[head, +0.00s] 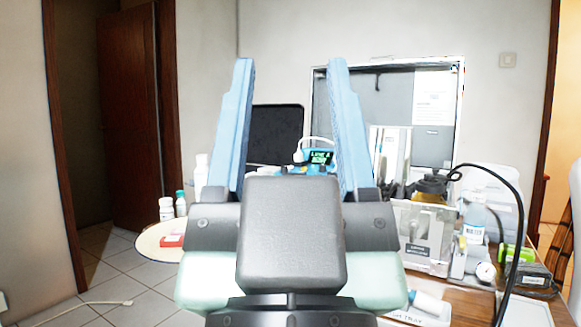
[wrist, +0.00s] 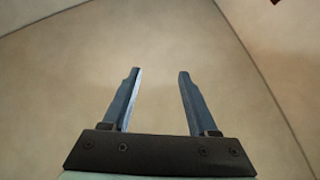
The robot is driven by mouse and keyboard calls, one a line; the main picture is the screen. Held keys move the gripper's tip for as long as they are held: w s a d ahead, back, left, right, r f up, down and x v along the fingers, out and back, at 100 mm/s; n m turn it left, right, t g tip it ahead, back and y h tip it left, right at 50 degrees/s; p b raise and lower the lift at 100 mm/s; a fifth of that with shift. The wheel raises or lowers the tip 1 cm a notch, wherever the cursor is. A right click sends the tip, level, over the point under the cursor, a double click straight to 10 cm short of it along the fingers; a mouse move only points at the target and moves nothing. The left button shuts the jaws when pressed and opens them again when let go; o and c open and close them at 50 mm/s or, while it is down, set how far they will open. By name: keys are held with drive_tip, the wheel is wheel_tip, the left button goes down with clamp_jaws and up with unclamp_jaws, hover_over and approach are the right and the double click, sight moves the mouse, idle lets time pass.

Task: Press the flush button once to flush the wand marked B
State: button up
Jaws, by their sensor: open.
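My gripper (head: 290,62) is open and empty, its two blue fingers raised in front of the desk in the head view. It also shows in the wrist view (wrist: 160,72), with only a plain beige surface beyond it. Between the fingers, farther back, a small blue device with a lit green display (head: 320,156) sits on the desk. Its text is too small to read surely; it seems to begin "LINE A". A white piece (head: 299,156) with a cable stands at its left. I cannot make out the flush button or a wand marked B. My gripper hides much of the desk.
A dark screen (head: 276,134) and a framed panel (head: 435,80) stand behind. At right are a clear box (head: 424,238), bottles (head: 473,222), and a black cable (head: 520,230) arching up. A round table (head: 155,243) with small bottles is at left. The tiled floor at left is mostly clear.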

drive_tip(key=shift+c, duration=0.2)
clamp_jaws()
idle(1.4)
